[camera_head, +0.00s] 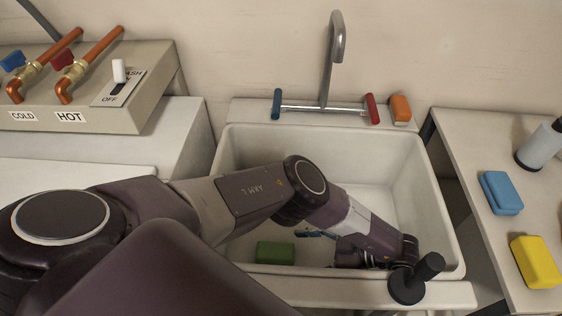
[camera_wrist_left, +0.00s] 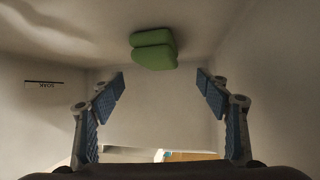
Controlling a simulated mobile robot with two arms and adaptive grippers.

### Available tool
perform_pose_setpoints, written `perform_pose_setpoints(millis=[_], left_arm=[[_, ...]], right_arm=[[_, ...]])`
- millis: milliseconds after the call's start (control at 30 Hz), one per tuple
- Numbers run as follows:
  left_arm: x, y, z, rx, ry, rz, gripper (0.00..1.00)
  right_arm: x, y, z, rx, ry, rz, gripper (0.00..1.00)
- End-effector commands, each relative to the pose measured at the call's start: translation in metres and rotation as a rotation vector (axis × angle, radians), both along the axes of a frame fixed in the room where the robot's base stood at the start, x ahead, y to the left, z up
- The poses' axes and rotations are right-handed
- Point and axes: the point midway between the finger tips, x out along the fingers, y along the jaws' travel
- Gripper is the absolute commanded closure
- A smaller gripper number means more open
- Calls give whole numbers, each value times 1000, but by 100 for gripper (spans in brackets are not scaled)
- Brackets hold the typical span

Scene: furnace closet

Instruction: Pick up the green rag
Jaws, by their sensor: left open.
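The green rag (camera_head: 275,252) lies folded on the sink floor, near the front left corner. It also shows at the top middle of the left wrist view (camera_wrist_left: 154,49), ahead of the fingertips. My left gripper (camera_head: 316,234) is down inside the sink, to the right of the rag, partly hidden by its own arm. In the left wrist view its two blue-padded fingers (camera_wrist_left: 160,79) are spread wide with nothing between them. The rag is apart from both fingers. My right gripper is not in view.
The white sink (camera_head: 400,165) has high walls around the gripper and a faucet (camera_head: 336,50) behind. A black-handled stopper (camera_head: 408,286) stands at the front rim. Blue (camera_head: 501,193) and yellow (camera_head: 536,262) sponges lie on the right counter. An orange sponge (camera_head: 400,109) sits on the back ledge.

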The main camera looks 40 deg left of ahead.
Motion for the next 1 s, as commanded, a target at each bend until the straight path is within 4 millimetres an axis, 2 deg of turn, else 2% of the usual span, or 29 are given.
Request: perform_pose_setpoints(millis=[33,167,400,533,700,1000], left_arm=[[-2,6,-3,-2,2,2,31],[-6,19,-12,-3,2,4,31],[-14,46,-28,-5,2,3,31],[-15,50,-29,-5,-1,2,31],[-15,49,-29,-5,-1,2,31],[-15,49,-29,-6,-1,2,64]], right_arm=[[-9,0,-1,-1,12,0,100],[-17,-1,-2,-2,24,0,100],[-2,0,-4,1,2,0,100],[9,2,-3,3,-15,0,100],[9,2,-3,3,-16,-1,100],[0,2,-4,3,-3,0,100]])
